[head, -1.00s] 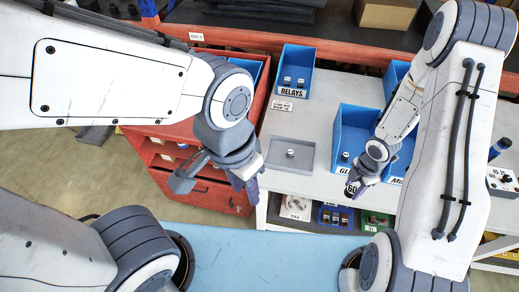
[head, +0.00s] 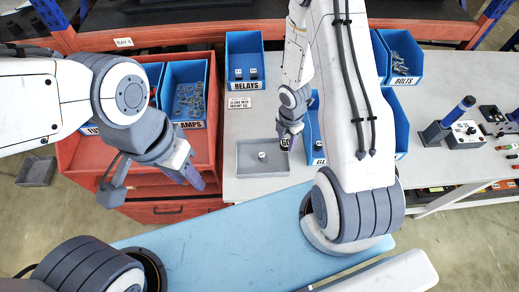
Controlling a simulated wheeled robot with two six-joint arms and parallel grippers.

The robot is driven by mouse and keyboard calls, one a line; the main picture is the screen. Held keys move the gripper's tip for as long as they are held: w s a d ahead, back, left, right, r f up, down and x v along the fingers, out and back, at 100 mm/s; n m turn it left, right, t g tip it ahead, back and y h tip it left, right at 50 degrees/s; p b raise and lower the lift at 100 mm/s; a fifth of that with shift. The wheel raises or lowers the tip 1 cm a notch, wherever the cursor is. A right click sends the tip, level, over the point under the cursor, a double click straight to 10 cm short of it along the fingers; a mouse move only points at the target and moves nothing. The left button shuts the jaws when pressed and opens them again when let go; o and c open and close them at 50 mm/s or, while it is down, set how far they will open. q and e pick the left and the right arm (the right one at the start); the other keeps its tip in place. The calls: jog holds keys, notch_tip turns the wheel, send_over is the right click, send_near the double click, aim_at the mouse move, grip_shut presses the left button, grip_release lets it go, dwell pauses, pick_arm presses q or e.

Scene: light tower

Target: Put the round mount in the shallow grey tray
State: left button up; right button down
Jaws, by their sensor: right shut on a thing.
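The shallow grey tray (head: 245,170) lies on the light table in the head view. A small pale-topped piece (head: 262,155) stands inside it. My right gripper (head: 287,136) is at the tray's right edge, shut on a small dark piece with a white marking (head: 286,144). This piece appears to be the round mount, but its shape is partly hidden by the fingers. I cannot tell its height above the tray. My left gripper (head: 152,186) is open and empty, in front of the red cabinet, left of the tray.
Blue bins stand behind the tray: a relays bin (head: 245,47), a lamps bin (head: 185,75) on the red cabinet (head: 85,160), and a bolts bin (head: 402,62). My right forearm hides part of the blue bin right of the tray. A blue surface (head: 220,225) lies in front.

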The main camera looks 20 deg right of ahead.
jog(key=a+f+b, duration=0.3)
jog(key=a+f, duration=0.1)
jog(key=a, duration=0.2)
jog(key=b, duration=0.1)
send_over(255, 166)
notch_tip(255, 166, down, 2)
jog(key=shift+f, duration=0.25)
notch_tip(255, 166, down, 4)
jog(key=b, duration=0.4)
jog(key=shift+a, duration=0.1)
jog(key=shift+f, duration=0.2)
jog(key=shift+c, duration=1.8)
grip_release()
jog(key=shift+r, duration=0.1)
